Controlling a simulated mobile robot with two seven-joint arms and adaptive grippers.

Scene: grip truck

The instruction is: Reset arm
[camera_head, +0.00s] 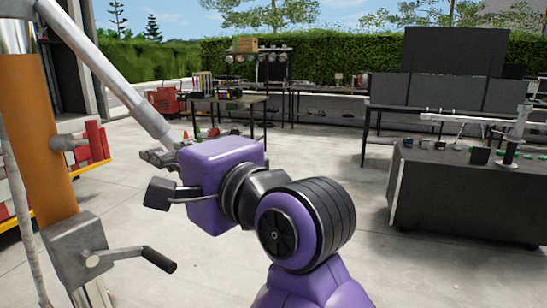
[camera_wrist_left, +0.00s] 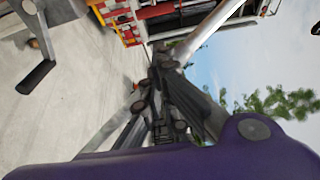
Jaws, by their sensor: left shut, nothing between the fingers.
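My left gripper (camera_head: 157,157) is beyond my purple wrist in the head view, beside the orange post and close to a diagonal grey pole (camera_head: 112,78). In the left wrist view the left gripper's dark fingers (camera_wrist_left: 163,72) are shut and empty. I cannot tell whether they touch the pole behind them. My right gripper is in neither view.
An orange post (camera_head: 43,140) carries a grey crank box (camera_head: 80,248) with a black-handled crank (camera_head: 150,258), left of my arm. A dark workbench (camera_head: 460,190) stands at the right, and a table (camera_head: 232,100) stands further back. The concrete floor (camera_head: 330,160) between them is clear.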

